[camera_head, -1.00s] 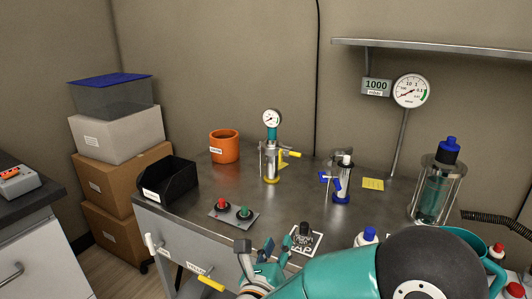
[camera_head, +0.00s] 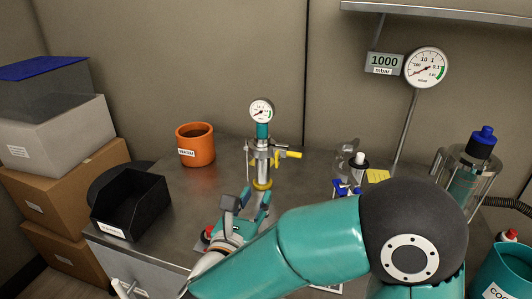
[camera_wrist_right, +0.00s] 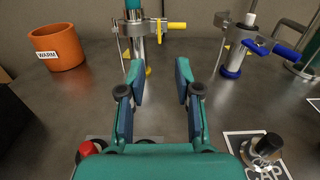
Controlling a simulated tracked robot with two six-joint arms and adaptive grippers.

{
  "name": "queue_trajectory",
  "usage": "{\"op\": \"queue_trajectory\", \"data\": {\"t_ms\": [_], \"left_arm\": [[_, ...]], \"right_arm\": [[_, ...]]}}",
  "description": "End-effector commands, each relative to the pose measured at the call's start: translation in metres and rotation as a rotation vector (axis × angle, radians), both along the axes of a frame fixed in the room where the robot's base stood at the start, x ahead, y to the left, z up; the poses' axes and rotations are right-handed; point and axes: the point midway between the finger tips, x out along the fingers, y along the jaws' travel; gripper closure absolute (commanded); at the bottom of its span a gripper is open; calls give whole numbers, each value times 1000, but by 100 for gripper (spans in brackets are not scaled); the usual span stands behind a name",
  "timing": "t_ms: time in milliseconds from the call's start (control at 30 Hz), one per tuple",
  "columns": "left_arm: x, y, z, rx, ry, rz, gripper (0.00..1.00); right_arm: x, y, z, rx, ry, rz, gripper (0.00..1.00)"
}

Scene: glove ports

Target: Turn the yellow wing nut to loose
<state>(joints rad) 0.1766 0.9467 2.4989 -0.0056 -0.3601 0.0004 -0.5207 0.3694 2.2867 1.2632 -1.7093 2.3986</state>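A metal stand (camera_head: 263,150) with a teal neck and a round gauge on top is at the middle of the bench, on a yellow ring foot. A yellow winged piece (camera_head: 277,158) and a yellow horizontal handle (camera_head: 293,154) are at its clamp; I cannot tell which part is the wing nut's body. They also show at the top of the right wrist view, as a yellow handle (camera_wrist_right: 177,25). My right gripper (camera_head: 254,198) is in front of the stand, apart from it. In the right wrist view its fingers (camera_wrist_right: 160,72) are open and empty. My left gripper is not in view.
A similar stand with blue handles (camera_head: 347,188) is to the right, partly behind my right arm. An orange WARM pot (camera_head: 195,148) and a black bin (camera_head: 130,205) are to the left. A red button (camera_wrist_right: 88,149) and a black knob (camera_wrist_right: 268,145) are near the gripper.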

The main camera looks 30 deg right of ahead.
Motion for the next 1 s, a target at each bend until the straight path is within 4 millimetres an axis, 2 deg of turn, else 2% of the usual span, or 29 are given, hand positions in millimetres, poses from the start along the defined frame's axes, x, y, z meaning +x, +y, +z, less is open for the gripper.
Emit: {"op": "queue_trajectory", "data": {"t_ms": [167,700,1000], "left_arm": [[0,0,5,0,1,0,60],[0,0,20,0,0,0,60],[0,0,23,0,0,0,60]], "right_arm": [[17,-18,1,-1,1,0,67],[90,-101,0,-1,2,6,67],[106,-118,0,-1,0,9,67]]}}
